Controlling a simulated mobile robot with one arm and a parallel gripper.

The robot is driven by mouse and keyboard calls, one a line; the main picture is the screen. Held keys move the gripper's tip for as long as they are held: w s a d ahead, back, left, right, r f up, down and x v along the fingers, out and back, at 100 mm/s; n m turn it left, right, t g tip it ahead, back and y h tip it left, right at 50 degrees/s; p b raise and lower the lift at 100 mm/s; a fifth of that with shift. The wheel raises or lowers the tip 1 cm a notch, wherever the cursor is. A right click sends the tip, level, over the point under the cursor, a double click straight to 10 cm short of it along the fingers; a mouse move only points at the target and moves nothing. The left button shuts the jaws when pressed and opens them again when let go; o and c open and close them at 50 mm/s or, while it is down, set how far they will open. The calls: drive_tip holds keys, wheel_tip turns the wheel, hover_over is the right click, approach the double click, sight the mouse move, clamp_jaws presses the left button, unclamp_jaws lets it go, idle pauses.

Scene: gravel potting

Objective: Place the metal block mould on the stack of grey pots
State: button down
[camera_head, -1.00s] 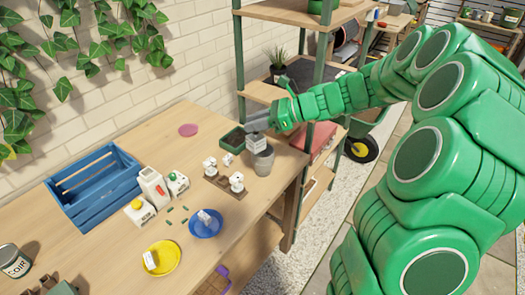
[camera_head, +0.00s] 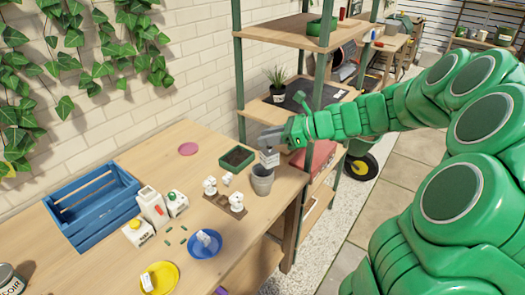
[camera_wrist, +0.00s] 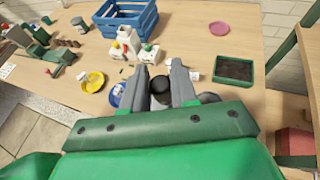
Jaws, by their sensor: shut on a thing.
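My gripper (camera_head: 272,138) is shut on the metal block mould (camera_head: 269,158), a small grey block with a pale label. It hangs over the stack of grey pots (camera_head: 262,182) near the table's right edge, slightly right of its middle in the head view. I cannot tell whether its lower edge touches the rim. In the wrist view, the gripper's grey fingers (camera_wrist: 161,82) stand on both sides of a dark round part, probably the mould's top. The pot stack is mostly hidden there.
A green planter tray (camera_head: 237,159) is behind the pots. A wooden board (camera_head: 222,201) with white pieces lies to their left. A blue crate (camera_head: 92,205), cartons, a blue bowl (camera_head: 205,245) and a yellow plate (camera_head: 160,279) are farther left.

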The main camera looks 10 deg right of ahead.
drive_tip(key=shift+w+a+f, duration=0.1)
drive_tip(key=shift+w+f, duration=1.55)
drive_tip(key=shift+f, duration=0.2)
drive_tip(key=shift+w+a+f, duration=0.1)
drive_tip(key=shift+w+f, duration=1.55)
drive_tip(key=shift+f, duration=0.25)
drive_tip(key=shift+w+f, duration=1.65)
drive_tip(key=shift+f, duration=0.2)
drive_tip(key=shift+f, duration=0.1)
drive_tip(key=c, duration=0.9)
unclamp_jaws()
drive_tip(key=v, duration=1.2)
drive_tip(key=shift+r, duration=0.25)
